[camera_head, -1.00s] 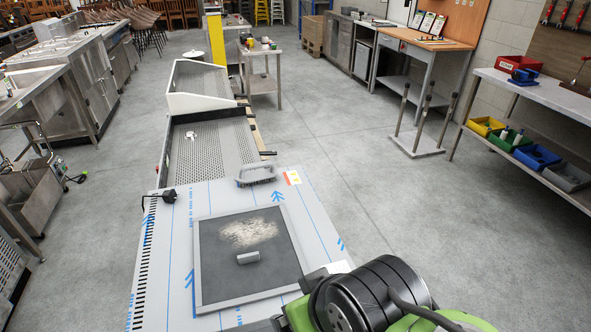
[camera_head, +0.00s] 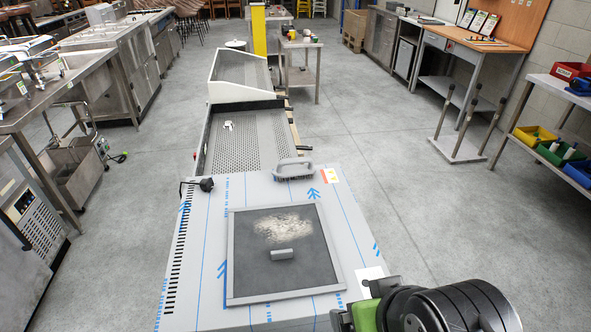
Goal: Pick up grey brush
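The grey brush (camera_head: 293,169) stands at the far edge of the film-covered metal worktop (camera_head: 200,280), right of centre. It has a grey loop handle on top and dark bristles below. Part of my arm shows at the bottom right, in front of the worktop's near right corner. My gripper's fingers are not in the picture, so I cannot see whether they are open or shut. Nothing covers the brush.
A dark framed panel (camera_head: 240,285) with pale crumbs and a small grey block (camera_head: 282,254) lies on the worktop. A black plug (camera_head: 206,184) lies at the far left edge. Perforated trays (camera_head: 250,145) stand beyond. Open floor lies right.

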